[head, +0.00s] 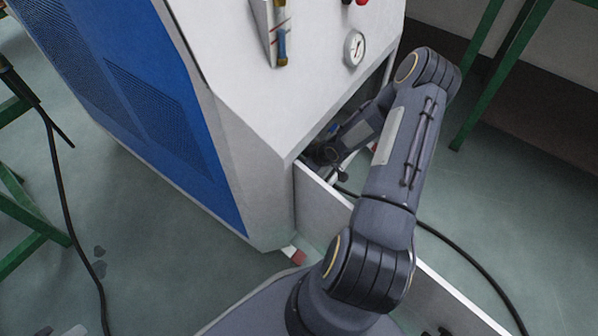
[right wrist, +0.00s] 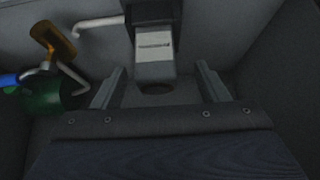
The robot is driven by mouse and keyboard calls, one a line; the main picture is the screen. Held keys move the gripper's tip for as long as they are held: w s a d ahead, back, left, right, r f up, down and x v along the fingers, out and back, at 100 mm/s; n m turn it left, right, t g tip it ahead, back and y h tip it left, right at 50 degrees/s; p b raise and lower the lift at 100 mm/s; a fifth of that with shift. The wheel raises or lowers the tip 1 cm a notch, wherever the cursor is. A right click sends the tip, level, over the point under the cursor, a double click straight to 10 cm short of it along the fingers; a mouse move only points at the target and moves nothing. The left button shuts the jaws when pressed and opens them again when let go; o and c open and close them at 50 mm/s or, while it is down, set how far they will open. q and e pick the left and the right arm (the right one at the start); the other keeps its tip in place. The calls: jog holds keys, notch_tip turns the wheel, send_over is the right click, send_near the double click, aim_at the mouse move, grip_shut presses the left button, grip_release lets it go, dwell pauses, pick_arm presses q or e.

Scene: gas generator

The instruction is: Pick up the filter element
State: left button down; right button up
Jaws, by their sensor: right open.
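My right arm reaches through the open lower front of the white and blue generator cabinet (head: 240,120). In the right wrist view my right gripper (right wrist: 160,70) is open, with one finger on each side. A grey block with a pale labelled face (right wrist: 154,45) stands between and just beyond the fingertips. It looks apart from both fingers. I cannot tell for certain whether this block is the filter element. In the head view the gripper is mostly hidden in the shadowed opening. My left gripper is out of view.
In the right wrist view, a green cylinder (right wrist: 45,95), an orange-brown part (right wrist: 53,40) and pale pipes (right wrist: 100,22) sit left of the gripper. Dark walls enclose the space. In the head view, a white panel (head: 325,195) stands below the opening and a black cable (head: 465,250) crosses the floor.

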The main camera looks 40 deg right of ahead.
jog(key=b+x, duration=0.2)
jog(key=x, duration=0.2)
jog(key=shift+w+d, duration=0.15)
jog(key=shift+w, duration=0.15)
jog(key=shift+c, duration=0.5)
jog(key=shift+r, duration=0.1)
jog(key=c, duration=1)
